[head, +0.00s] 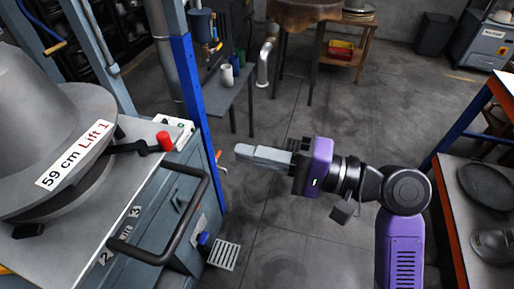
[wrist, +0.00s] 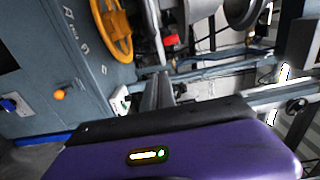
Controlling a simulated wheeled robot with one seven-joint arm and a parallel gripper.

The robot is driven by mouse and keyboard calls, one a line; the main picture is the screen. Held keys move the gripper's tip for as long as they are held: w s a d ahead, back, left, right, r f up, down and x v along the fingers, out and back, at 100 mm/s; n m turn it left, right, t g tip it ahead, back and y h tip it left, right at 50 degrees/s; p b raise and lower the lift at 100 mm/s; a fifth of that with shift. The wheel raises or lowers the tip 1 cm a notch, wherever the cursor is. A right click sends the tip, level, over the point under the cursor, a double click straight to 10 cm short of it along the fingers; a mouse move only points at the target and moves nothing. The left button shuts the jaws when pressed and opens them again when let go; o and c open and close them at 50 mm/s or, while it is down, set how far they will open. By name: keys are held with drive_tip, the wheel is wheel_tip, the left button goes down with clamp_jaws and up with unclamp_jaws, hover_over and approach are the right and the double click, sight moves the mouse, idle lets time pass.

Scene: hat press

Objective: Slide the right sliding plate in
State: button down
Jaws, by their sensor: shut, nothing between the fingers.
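The sliding plate (head: 140,172) is the grey plate at the left of the head view, bearing a grey hat form (head: 52,115) labelled "59 cm Lift 1". A dark bar handle (head: 160,219) sticks out from its near right edge. My gripper (head: 240,152) is shut and empty, in the open air to the right of the plate and handle, apart from both. Its fingers point left toward the press. In the wrist view the shut fingers (wrist: 157,88) point at the press side. The plate's far left part is out of the head view.
A blue post (head: 191,95) stands between the press and my gripper. A red knob (head: 165,141) sits on a black lever by the hat form. In the wrist view a yellow handwheel (wrist: 121,45) shows on the press. A rack (head: 452,205) stands at right. The middle floor is clear.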

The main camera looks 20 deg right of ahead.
drive_tip(key=p+x, duration=0.2)
drive_tip(key=x, duration=0.8)
drive_tip(key=shift+a, duration=0.25)
drive_tip(key=shift+w+a, duration=0.1)
drive_tip(key=shift+w, duration=0.1)
drive_tip(key=b+x, duration=0.2)
drive_tip(key=x, duration=2.4)
drive_tip(key=shift+w+a, duration=0.4)
drive_tip(key=shift+r, duration=0.3)
drive_tip(key=shift+a, duration=0.1)
